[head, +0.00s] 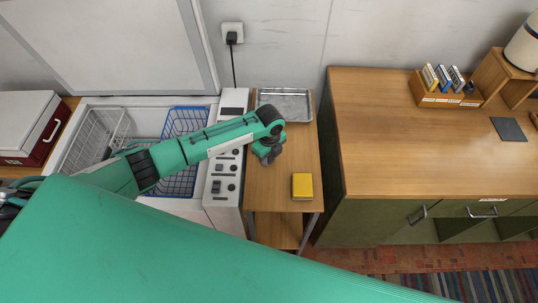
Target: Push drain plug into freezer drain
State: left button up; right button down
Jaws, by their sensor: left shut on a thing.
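The open chest freezer (211,101) stands at the left with its lid raised. Its drain does not show; baskets and my left arm cover much of the inside. My left gripper (266,158) points down over the small wooden table, right of the freezer and its control panel. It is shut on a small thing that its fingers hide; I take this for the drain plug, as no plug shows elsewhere. My right gripper is out of view.
A white wire basket (93,140) and a blue one (184,122) sit in the freezer. The small table (283,173) bears a metal tray (286,104) and a yellow block (302,186). A control panel (222,187) lies between freezer and table. A large wooden-topped cabinet (400,130) stands right.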

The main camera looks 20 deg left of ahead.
pick_arm(q)
jog(key=shift+f, duration=0.1)
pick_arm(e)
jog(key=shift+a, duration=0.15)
pick_arm(q)
jog(key=shift+f, duration=0.15)
jog(key=o, duration=1)
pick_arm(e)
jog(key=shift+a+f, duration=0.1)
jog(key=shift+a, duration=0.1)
